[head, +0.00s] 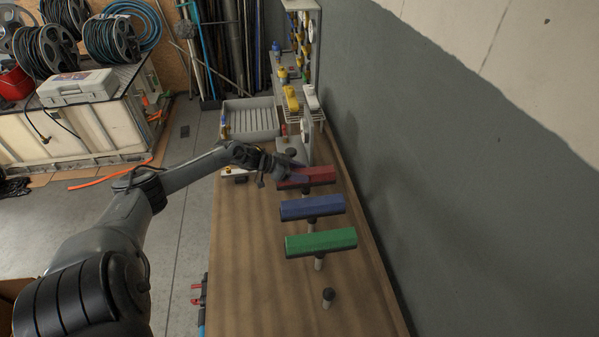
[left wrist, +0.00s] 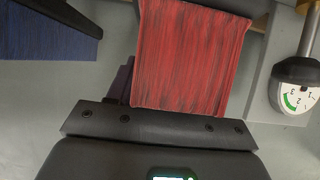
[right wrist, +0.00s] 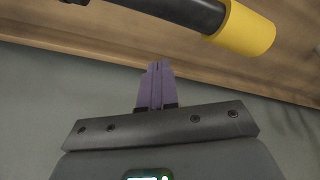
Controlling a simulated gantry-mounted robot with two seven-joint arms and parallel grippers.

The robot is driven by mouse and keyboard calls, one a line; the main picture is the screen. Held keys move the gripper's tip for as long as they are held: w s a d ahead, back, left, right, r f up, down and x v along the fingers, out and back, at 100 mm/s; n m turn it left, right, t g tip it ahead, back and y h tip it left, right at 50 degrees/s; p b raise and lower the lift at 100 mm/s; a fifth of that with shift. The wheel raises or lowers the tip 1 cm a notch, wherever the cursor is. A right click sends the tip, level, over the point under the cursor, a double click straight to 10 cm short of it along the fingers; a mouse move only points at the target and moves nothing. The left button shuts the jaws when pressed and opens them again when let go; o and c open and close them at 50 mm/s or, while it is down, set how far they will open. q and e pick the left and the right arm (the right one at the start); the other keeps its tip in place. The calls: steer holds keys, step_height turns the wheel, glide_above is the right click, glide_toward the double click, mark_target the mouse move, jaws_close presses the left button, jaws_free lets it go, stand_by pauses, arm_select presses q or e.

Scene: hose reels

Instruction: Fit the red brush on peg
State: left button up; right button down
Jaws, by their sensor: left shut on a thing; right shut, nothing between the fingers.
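The red brush (head: 312,176) lies crosswise at the far end of a row of brushes on the wooden table. My left gripper (head: 291,174) is shut on its left end. In the left wrist view the red bristles (left wrist: 192,58) fill the upper middle and hide most of the purple fingers (left wrist: 124,82). A short post shows just below the red brush; whether the brush sits on it I cannot tell. A bare dark-topped peg (head: 328,295) stands at the near end of the row. My right gripper (right wrist: 156,88) is shut and empty, outside the head view.
A blue brush (head: 312,207) and a green brush (head: 320,242) sit on pegs nearer than the red one. A grey wall (head: 430,180) runs along the table's right. Bins and a rack stand behind. A yellow-ended cylinder (right wrist: 245,28) is above my right fingers.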

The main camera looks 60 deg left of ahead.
arm_select(q)
steer(key=shift+f, duration=0.25)
steer(key=o, duration=1.4)
steer(key=shift+c, duration=0.2)
steer(key=shift+s, duration=0.1)
steer(key=p+v, duration=0.2)
steer(key=v, duration=0.6)
steer(key=shift+s+a+r+p, duration=0.1)
steer(key=shift+s+r+p, duration=0.1)
steer(key=shift+s+p, duration=0.15)
steer(key=shift+p+v, duration=0.3)
steer(key=shift+v, duration=0.6)
steer(key=shift+r, duration=0.1)
